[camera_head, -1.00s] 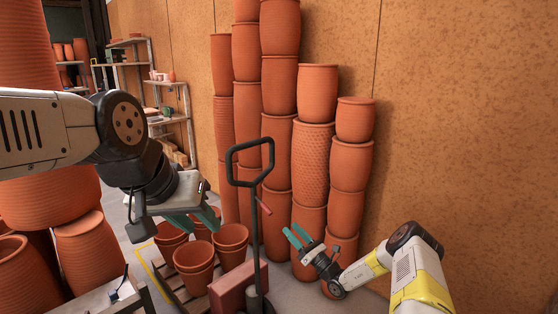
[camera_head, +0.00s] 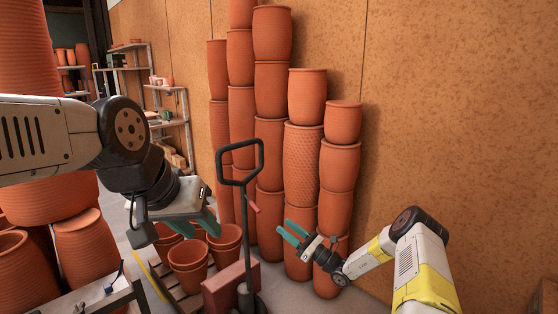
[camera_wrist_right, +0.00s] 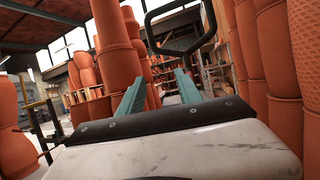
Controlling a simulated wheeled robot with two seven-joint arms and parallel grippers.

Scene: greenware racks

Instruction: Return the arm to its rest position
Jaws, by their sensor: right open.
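My right gripper (camera_head: 289,234) is at the lower middle right of the head view, in front of the tall pot stacks. Its green fingers are apart with nothing between them; they also show spread and empty in the right wrist view (camera_wrist_right: 158,88). My left gripper (camera_head: 202,222) hangs at the lower left of the head view, over the small pots. Its green fingers are partly hidden behind its own wrist, so I cannot tell how far apart they are.
A pallet jack handle (camera_head: 240,150) stands upright between my grippers. Tall stacks of terracotta pots (camera_head: 303,160) line the wall. Small pots (camera_head: 188,253) sit on a pallet below my left gripper. A bench (camera_head: 103,296) is at the lower left. The right wall side is mostly bare.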

